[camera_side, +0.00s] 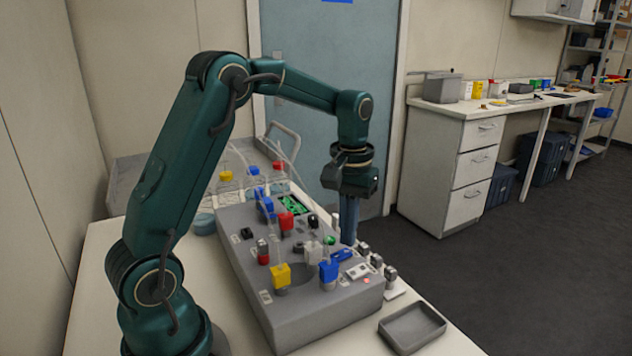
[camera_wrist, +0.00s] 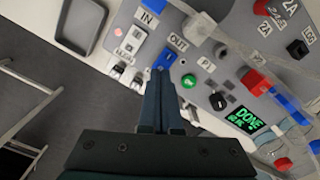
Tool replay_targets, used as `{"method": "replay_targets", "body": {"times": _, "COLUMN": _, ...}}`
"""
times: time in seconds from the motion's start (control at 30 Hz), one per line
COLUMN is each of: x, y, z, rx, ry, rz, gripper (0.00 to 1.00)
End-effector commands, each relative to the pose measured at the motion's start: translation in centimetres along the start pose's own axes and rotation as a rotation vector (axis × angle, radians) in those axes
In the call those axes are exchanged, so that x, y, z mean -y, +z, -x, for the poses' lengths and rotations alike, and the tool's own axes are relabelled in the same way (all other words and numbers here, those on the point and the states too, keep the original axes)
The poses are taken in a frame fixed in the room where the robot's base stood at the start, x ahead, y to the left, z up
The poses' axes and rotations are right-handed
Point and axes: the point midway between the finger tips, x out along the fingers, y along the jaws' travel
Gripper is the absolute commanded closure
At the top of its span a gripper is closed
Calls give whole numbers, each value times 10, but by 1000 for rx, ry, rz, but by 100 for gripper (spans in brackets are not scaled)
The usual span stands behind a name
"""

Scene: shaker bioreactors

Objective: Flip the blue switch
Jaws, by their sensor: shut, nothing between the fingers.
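A small blue switch (camera_side: 341,254) sits on top of the grey bioreactor box (camera_side: 330,312), near its right edge. In the wrist view the blue switch (camera_wrist: 166,57) shows just beyond my fingertips, close to the "OUT" label. My gripper (camera_side: 348,241) points straight down at the right side of the box, with its fingers together and nothing between them. In the wrist view my gripper (camera_wrist: 160,74) ends right beside the switch and partly covers it. I cannot tell whether the tips touch it, or which way it is set.
A green "DONE" screen (camera_wrist: 246,119) is lit. An empty grey tray (camera_side: 411,327) stands at the front right.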

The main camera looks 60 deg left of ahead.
Motion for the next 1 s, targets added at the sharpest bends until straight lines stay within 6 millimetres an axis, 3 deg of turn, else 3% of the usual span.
{"method": "replay_targets", "body": {"times": 1.0, "x": 0, "y": 0, "z": -9, "rx": 1, "ry": 0, "rz": 0, "gripper": 100}}
